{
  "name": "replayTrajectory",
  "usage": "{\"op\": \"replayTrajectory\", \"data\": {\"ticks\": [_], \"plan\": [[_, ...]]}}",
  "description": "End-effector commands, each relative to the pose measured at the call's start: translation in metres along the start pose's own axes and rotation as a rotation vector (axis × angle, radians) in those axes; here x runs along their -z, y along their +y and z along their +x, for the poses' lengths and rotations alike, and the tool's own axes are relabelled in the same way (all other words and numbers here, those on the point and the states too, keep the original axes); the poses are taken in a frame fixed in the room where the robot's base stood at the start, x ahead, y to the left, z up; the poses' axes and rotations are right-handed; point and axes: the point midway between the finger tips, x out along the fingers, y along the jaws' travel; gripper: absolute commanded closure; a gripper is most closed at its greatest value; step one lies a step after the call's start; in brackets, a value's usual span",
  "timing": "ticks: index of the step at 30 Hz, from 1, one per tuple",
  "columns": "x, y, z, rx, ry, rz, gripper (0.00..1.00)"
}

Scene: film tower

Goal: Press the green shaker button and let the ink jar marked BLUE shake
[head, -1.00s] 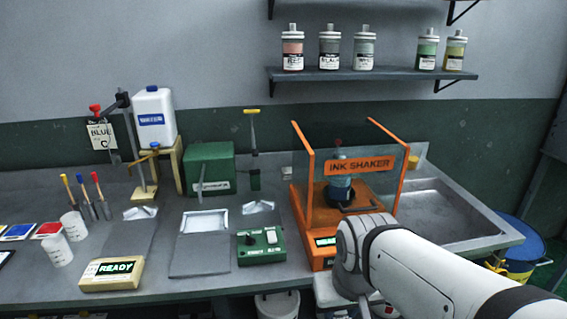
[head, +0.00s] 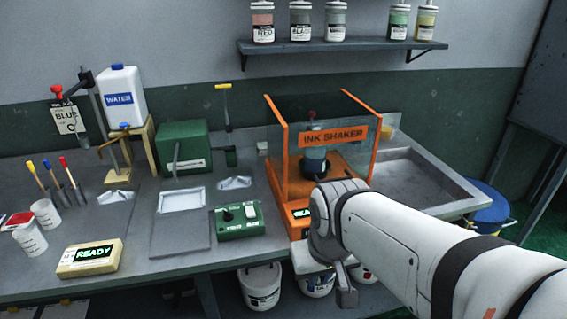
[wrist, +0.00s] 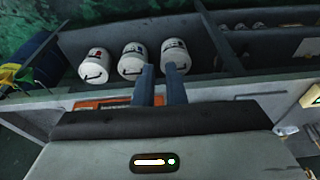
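The orange ink shaker (head: 277,178) stands on the bench, with a clear front panel and an "INK SHAKER" sign. A small lit display (head: 302,212) shows on the shaker's front. The green button is not visible; my arm covers part of that front. My gripper (head: 347,297) hangs in front of the bench edge, below the shaker. In the wrist view the fingers (wrist: 160,72) are a little apart and empty, with an orange strip of the shaker (wrist: 112,103) behind them.
White buckets (head: 262,287) stand on the shelf under the bench, near my gripper. A green control box (head: 240,219) is left of the shaker, a sink (head: 415,183) right. Several jars stand on the wall shelf (head: 340,46). A box reading READY (head: 90,258) is front left.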

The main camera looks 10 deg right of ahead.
Motion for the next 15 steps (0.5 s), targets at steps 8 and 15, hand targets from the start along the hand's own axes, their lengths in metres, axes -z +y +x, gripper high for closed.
{"op": "replayTrajectory", "data": {"ticks": [8, 15], "plan": [[0.0000, 0.0000, 0.0000, 0.000, 0.000, 0.000, 1.00], [0.0000, 0.0000, 0.0000, 0.000, 0.000, 0.000, 1.00]]}}
